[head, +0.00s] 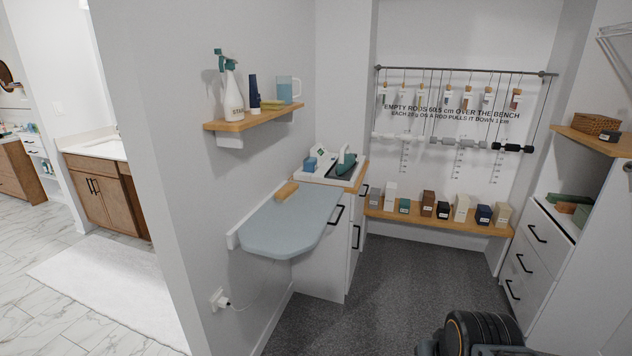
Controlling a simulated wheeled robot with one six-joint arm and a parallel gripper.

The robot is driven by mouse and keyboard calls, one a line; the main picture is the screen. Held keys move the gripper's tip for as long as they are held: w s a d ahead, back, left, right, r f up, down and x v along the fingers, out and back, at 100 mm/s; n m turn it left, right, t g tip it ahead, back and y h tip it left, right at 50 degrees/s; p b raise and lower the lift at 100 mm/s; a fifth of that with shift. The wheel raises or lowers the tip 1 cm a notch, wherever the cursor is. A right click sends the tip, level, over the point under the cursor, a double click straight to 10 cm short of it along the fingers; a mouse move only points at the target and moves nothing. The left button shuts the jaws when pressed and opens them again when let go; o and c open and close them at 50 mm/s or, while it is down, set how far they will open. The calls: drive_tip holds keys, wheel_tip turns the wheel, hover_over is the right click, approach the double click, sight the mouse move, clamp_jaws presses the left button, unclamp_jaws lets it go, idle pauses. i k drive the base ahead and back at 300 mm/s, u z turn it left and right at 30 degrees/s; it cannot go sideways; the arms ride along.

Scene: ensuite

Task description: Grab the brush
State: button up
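A small tan wooden block shape, which looks like the brush (287,190), lies on the left back part of the grey-blue fold-down board (290,228), near the wall. Its bristles cannot be made out at this size. Part of my own arm, dark with an orange ring, shows at the bottom right edge, well apart from the board. My gripper's fingers are not in view.
A wall shelf (252,122) with a spray bottle (232,92) and blue jug overhangs the board's back. Behind it is a white tray (327,178) on a cabinet. A bench (440,217) holds several boxes. Open carpet (385,290) lies in front; drawers (535,255) stand at right.

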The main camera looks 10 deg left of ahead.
sight(283, 195)
drive_tip(key=i, duration=2.85)
drive_tip(key=u, duration=3.35)
